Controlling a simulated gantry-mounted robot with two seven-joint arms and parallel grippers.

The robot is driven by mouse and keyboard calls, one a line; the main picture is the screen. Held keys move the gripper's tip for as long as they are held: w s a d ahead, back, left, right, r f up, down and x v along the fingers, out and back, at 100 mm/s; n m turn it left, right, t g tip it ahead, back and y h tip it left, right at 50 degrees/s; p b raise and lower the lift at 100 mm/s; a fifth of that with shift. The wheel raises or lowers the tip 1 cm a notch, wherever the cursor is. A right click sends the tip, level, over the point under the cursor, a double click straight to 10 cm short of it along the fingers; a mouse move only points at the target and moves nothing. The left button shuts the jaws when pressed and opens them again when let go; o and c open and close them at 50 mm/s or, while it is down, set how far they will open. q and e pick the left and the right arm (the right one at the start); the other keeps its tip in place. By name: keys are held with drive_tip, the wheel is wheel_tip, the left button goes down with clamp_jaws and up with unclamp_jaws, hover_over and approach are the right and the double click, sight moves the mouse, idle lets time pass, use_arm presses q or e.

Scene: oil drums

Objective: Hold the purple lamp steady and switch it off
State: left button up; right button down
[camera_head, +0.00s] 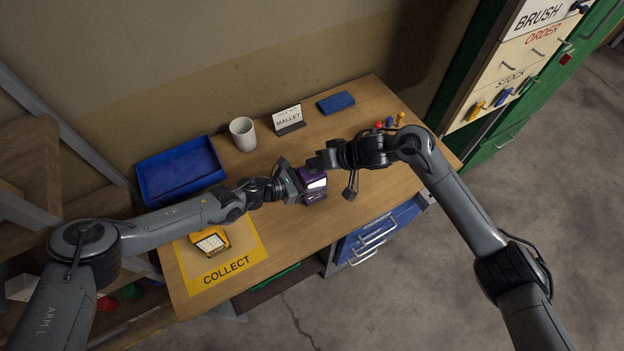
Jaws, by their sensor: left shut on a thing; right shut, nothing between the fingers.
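The purple lamp (314,188) stands near the middle of the wooden table, with a bright white panel facing the front right. My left gripper (297,185) reaches in from the left and is shut on the purple lamp, covering its left side. My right gripper (318,162) is shut and empty, with its tips just above and behind the lamp. I cannot tell whether the tips touch the lamp. The lamp's switch cannot be made out.
A yellow lamp (210,242) lies on the yellow COLLECT mat (247,265) at the front left. A blue tray (155,192), a white mug (243,134), a MALLET sign (288,119) and a blue block (336,103) line the back. Small coloured pieces (389,123) sit at the right.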

drive_tip(key=shift+f, duration=0.3)
drive_tip(key=shift+r, duration=0.5)
idle(0.4)
drive_tip(key=shift+r, duration=3)
use_arm(q)
drive_tip(key=o, duration=1.4)
drive_tip(key=shift+a, duration=0.1)
